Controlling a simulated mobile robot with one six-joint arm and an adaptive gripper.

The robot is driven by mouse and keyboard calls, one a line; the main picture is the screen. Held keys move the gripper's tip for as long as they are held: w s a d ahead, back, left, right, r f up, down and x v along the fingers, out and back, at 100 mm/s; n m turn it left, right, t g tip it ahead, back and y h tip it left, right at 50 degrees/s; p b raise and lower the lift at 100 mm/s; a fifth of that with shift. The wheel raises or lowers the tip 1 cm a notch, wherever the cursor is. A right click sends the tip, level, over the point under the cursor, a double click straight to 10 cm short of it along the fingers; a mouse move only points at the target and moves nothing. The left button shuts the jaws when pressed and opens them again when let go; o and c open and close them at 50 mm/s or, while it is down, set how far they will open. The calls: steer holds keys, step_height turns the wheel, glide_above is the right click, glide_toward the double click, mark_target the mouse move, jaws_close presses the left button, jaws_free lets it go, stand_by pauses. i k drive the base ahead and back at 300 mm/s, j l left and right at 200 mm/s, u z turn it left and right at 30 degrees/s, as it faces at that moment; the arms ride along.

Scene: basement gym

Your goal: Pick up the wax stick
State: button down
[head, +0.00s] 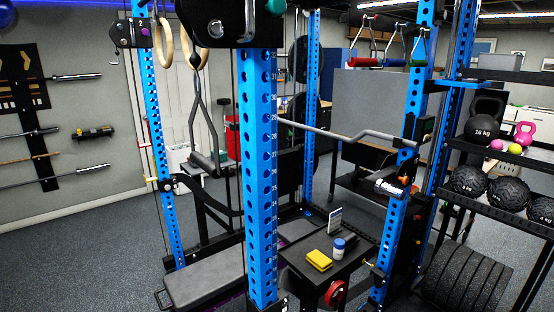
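On a small black table (302,268) inside the blue rack stand a yellow block (319,260), a small blue and white container (339,247) and an upright card or phone-like item (335,221). I cannot tell whether any of these is the wax stick, and nothing else in the head view is clearly a wax stick. A whitish cylinder-like item (388,188) is at the rack's right upright, too small to identify. My gripper is not in view.
A blue front upright (261,180) stands just left of the table. A grey bench pad (205,285) lies low to its left. A red round part (335,293) is at the table's front. Medicine balls (468,180) and kettlebells fill a right shelf. Floor at left is clear.

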mark_target(339, 244)
steer(key=i+l+z, duration=0.1)
steer(key=i+z, duration=0.25)
steer(key=i, duration=0.25)
steer(key=i+z, duration=0.35)
steer(key=i, duration=0.3)
steer(key=i+j+z, duration=0.3)
steer(key=i, duration=0.25)
